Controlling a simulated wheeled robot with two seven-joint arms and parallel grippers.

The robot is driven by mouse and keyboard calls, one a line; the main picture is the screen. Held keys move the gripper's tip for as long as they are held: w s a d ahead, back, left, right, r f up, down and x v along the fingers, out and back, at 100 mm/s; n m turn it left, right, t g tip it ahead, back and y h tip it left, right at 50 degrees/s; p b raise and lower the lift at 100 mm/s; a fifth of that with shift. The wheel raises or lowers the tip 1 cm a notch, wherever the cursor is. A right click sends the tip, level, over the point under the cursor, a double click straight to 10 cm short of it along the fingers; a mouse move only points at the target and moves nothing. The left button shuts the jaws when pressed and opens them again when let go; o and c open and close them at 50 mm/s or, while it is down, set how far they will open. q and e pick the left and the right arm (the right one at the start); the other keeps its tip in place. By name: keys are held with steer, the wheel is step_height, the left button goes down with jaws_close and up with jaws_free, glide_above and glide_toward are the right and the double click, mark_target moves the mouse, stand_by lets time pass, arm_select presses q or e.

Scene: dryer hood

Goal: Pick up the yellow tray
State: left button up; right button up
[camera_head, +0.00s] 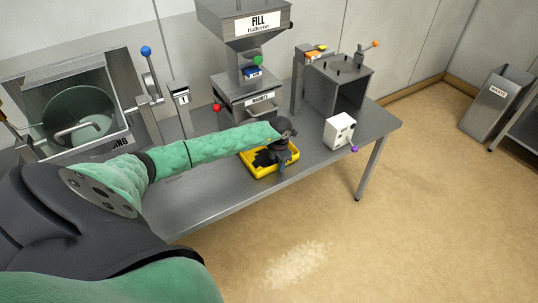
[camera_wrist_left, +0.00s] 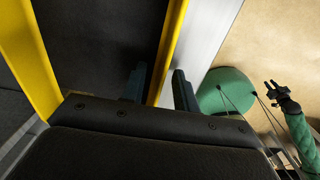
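The yellow tray (camera_head: 262,173) lies on the grey metal table, with a dark inside. In the left wrist view its yellow wall (camera_wrist_left: 172,48) runs up between my left gripper's fingers. In the left wrist view the left gripper (camera_wrist_left: 160,88) is open, one finger inside the tray and one outside, with a gap showing beside the wall. My right gripper (camera_wrist_left: 277,90) shows small at the right of the left wrist view, away from the tray; its finger opening is too small to judge.
The grey table (camera_head: 205,203) carries a fill hopper (camera_head: 245,22) behind the tray, a white box (camera_head: 339,132) to the right and a metal stand (camera_head: 340,85) behind that. A dryer hood (camera_head: 75,100) stands at left. A waste bin (camera_head: 495,100) is far right.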

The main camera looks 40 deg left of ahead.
arm_select(q)
steer(key=shift+c, duration=0.4)
jaws_close()
steer(key=shift+r, duration=0.1)
